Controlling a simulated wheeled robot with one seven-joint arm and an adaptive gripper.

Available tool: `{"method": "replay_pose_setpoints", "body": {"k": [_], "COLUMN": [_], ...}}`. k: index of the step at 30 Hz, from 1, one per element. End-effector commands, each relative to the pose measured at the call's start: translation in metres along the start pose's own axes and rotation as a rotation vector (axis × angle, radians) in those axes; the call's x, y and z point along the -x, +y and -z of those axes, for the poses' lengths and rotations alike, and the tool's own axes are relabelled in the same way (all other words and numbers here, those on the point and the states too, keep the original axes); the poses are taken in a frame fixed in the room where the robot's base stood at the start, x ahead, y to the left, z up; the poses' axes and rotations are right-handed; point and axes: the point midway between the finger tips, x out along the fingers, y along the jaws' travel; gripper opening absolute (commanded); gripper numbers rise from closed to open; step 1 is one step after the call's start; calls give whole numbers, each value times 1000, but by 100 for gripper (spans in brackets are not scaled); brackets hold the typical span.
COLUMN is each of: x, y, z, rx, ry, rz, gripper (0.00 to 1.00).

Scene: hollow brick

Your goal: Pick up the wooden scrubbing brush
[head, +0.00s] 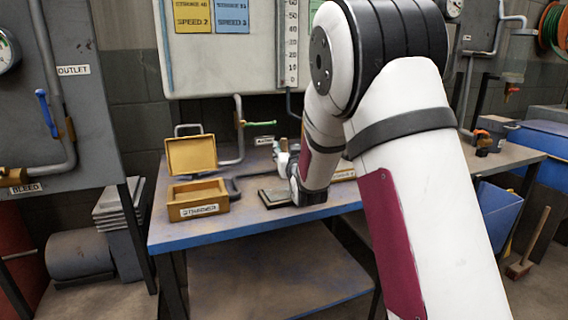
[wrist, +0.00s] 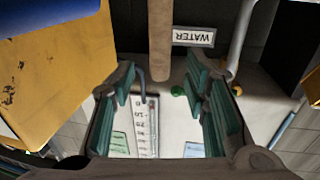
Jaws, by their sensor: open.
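My gripper shows in the wrist view (wrist: 165,105) with its green-padded fingers wide apart. In the head view it is mostly hidden by my arm, over the blue-edged workbench (head: 240,228). A brown, wood-coloured bar (wrist: 160,40) runs down from the top edge between the fingers in the wrist view. It looks like a handle, but I cannot tell whether it is the scrubbing brush. No finger visibly touches it. In the head view, a long-handled wooden brush (head: 521,268) stands on the floor at the far right, apart from my gripper.
An open yellow box (head: 198,200) stands on the bench's left part, its lid raised. A flat dark tray (head: 272,198) lies beside my wrist. A gauge panel (head: 245,60), pipes and a green-handled valve (head: 258,123) stand behind. A blue bin (head: 497,212) is at right.

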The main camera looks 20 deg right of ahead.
Motion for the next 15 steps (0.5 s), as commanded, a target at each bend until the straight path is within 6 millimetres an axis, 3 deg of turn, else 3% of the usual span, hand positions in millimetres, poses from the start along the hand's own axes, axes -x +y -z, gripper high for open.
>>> {"method": "replay_pose_setpoints", "body": {"k": [7, 15], "x": [-37, -47], "y": [0, 0], "z": [-2, -1], "rx": [0, -1], "ry": [0, -1], "rz": [-1, 0], "gripper": [42, 42]}}
